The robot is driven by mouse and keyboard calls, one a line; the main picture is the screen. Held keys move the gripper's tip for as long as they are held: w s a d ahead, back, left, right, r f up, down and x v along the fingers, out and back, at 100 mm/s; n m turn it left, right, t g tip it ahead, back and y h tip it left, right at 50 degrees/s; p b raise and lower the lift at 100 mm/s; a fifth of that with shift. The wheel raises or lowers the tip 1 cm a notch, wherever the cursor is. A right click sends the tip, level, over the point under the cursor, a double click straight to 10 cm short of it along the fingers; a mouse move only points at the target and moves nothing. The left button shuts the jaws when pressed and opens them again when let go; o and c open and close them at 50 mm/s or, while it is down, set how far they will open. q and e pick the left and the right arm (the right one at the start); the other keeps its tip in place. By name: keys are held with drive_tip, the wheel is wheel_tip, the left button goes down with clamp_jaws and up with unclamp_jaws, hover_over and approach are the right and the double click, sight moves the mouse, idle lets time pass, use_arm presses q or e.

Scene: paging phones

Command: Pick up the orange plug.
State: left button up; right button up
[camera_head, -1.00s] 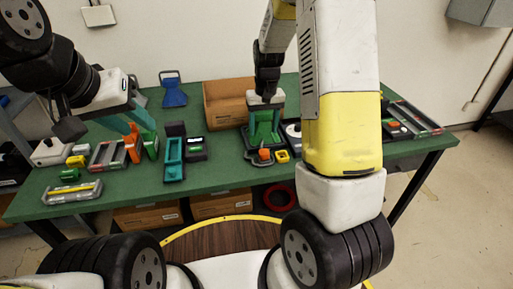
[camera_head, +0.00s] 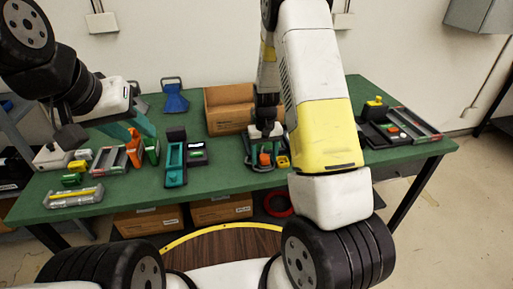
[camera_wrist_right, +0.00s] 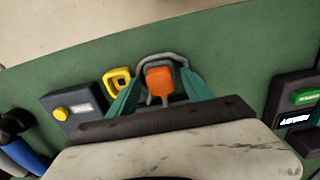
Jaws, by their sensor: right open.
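The orange plug (camera_head: 265,159) stands near the front edge of the green table, partly hidden by my right gripper in the head view. In the right wrist view the orange plug (camera_wrist_right: 159,82) shows between the two teal fingers, with a grey loop behind it. My right gripper (camera_wrist_right: 160,76) is open, one finger on each side of the plug; contact is not visible. In the head view my right gripper (camera_head: 263,147) points down at the plug. My left gripper (camera_head: 130,128) hangs over the left of the table, its teal fingers apart and empty.
A yellow plug (camera_wrist_right: 118,80) sits close beside the orange one. A dark box with a yellow button (camera_wrist_right: 62,114) is left of it in the wrist view. A cardboard box (camera_head: 228,108) stands behind. Several devices crowd the table's left; trays (camera_head: 415,124) lie at the right.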

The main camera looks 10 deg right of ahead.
clamp_jaws()
drive_tip(key=shift+r, duration=0.2)
